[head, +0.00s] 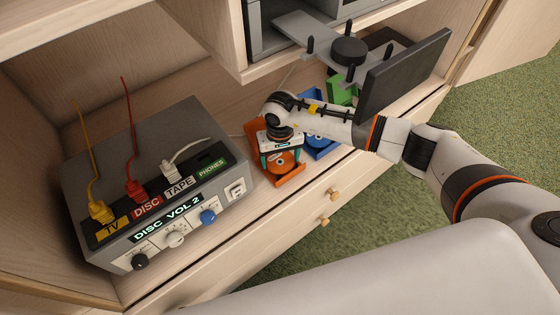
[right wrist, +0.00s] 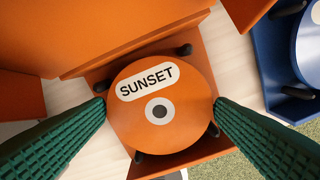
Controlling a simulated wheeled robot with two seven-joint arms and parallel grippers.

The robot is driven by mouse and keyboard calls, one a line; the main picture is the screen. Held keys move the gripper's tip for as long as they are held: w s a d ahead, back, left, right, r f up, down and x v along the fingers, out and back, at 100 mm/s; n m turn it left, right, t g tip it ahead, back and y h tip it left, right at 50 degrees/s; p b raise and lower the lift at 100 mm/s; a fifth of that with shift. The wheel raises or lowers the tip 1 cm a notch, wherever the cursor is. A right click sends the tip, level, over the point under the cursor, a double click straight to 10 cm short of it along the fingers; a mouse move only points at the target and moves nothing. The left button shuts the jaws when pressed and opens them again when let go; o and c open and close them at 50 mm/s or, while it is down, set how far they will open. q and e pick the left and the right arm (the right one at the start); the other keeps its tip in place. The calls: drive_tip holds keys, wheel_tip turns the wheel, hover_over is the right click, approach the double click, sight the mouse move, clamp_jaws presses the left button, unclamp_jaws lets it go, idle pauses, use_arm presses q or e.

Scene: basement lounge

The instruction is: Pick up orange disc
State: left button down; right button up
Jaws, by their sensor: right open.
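The orange disc (right wrist: 165,118), labelled SUNSET with a grey and white hub, lies on black pegs in an orange holder (right wrist: 205,50). In the head view the disc (head: 283,163) shows only in part below my right gripper (head: 280,158), which hides the rest. My right gripper is open above the holder, pointing down. In the right wrist view its two green ribbed fingers (right wrist: 160,112) stand on the left and right sides of the disc, close to its edge. I cannot tell whether they touch it. My left gripper is not in view.
A blue holder (head: 320,147) with a disc stands just right of the orange one, and a green holder (head: 342,92) lies behind. A grey switch box (head: 150,165) with cables stands left. A dark panel (head: 405,75) and grey peg plate (head: 325,45) are near my right arm.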

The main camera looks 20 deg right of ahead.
idle(0.3)
drive_tip(key=c, duration=0.6)
